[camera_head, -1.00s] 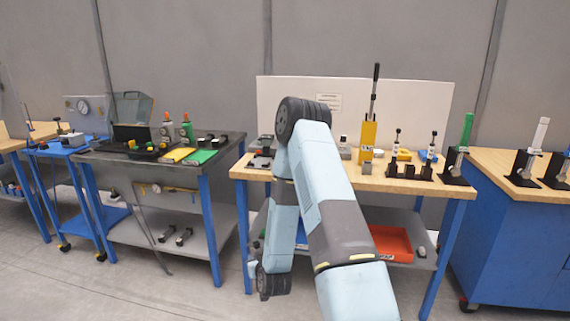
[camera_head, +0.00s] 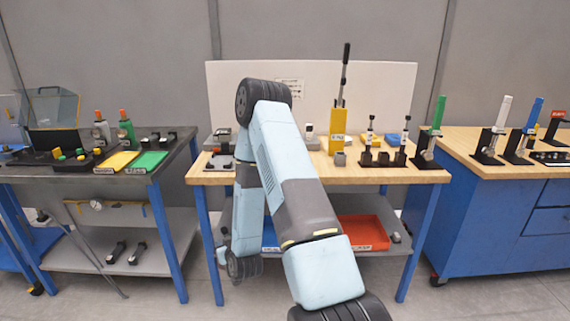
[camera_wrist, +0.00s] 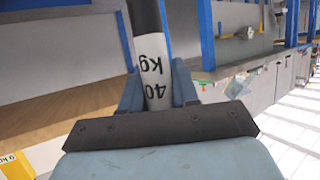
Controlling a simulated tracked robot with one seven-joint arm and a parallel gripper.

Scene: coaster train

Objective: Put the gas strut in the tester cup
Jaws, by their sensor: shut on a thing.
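In the wrist view my gripper (camera_wrist: 158,88) is shut on a gas strut (camera_wrist: 152,62), a white cylinder marked "40 kg" with a dark upper part that runs out of the top of the picture. In the head view my arm folds down in front of the middle bench, and the held strut cannot be made out there. A yellow tester (camera_head: 338,125) with a tall dark lever stands on that bench. A small grey cup-like piece (camera_head: 340,158) sits at its front. The tester is up and to the right of my lowered wrist.
Small struts stand in black holders (camera_head: 384,158) right of the tester. Green (camera_head: 436,116), white (camera_head: 501,112) and blue (camera_head: 534,114) struts stand farther right. A red tray (camera_head: 362,232) lies on the lower shelf. The wooden bench edge (camera_head: 300,180) lies behind my arm.

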